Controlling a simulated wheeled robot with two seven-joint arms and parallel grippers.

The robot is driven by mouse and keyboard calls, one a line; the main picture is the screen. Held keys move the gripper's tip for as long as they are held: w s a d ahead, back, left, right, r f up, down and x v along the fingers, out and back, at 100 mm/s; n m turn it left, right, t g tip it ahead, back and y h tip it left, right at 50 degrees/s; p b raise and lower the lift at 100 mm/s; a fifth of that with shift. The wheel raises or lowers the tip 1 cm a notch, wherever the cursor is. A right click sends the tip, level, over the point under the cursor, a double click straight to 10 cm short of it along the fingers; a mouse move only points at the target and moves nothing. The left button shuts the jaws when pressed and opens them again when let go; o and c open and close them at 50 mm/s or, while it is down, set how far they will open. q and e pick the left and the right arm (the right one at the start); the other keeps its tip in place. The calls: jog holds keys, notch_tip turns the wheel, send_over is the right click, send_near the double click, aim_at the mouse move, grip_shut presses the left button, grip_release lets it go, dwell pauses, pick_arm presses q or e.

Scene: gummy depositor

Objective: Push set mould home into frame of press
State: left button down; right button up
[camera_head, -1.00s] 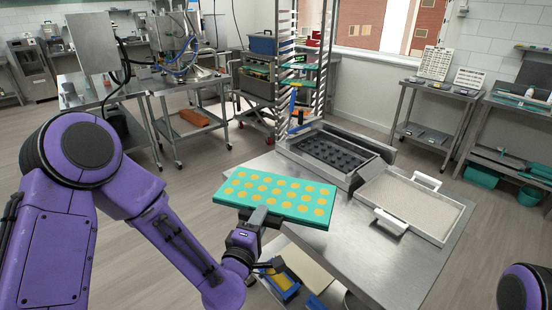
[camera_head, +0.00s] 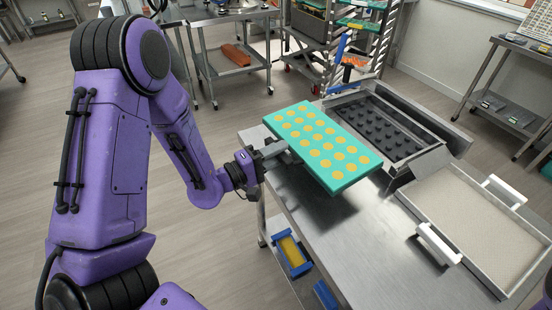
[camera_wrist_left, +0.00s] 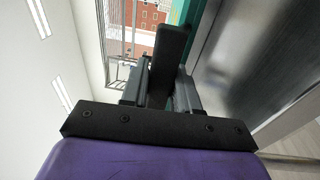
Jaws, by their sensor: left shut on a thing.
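The set mould (camera_head: 345,178) is a flat teal slab with rows of round yellow-orange fillings. My left gripper (camera_head: 280,148) is shut on its near left edge and holds it roughly level above the steel table. The press frame (camera_head: 428,133) is a grey metal surround with a dark studded plate (camera_head: 378,125) inside, just behind and right of the mould. The mould is apart from the frame. My right gripper is not in view.
A white-handled tray (camera_head: 480,225) with a pale bed lies on the table's right side. The steel table (camera_head: 350,255) is bare in front of the mould. A rack (camera_head: 345,60) stands behind the press. Blue-and-yellow items (camera_head: 292,253) sit on a lower shelf.

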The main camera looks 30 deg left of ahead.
aim_at(291, 149)
pick_arm(q)
jog(key=shift+w+a+f+m+g+h, duration=0.2)
jog(key=shift+w+a+f+h, duration=0.15)
jog(key=shift+f, duration=0.2)
jog(key=shift+w+a+f+m+g+h, duration=0.25)
jog(key=shift+w+f+h, duration=0.1)
jog(key=shift+w+f, duration=0.15)
jog(key=w+d+p, duration=0.2)
jog(key=shift+w+d+r+y, duration=0.15)
jog(key=shift+w+r+y, duration=0.05)
jog(key=shift+w+y, duration=0.1)
jog(key=shift+w+d, duration=0.35)
jog(key=shift+w, duration=0.3)
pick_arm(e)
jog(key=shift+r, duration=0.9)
pick_arm(q)
jog(key=shift+r+p, duration=0.1)
jog(key=shift+p, duration=0.2)
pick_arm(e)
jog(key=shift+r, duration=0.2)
pick_arm(q)
jog(key=shift+d, duration=0.1)
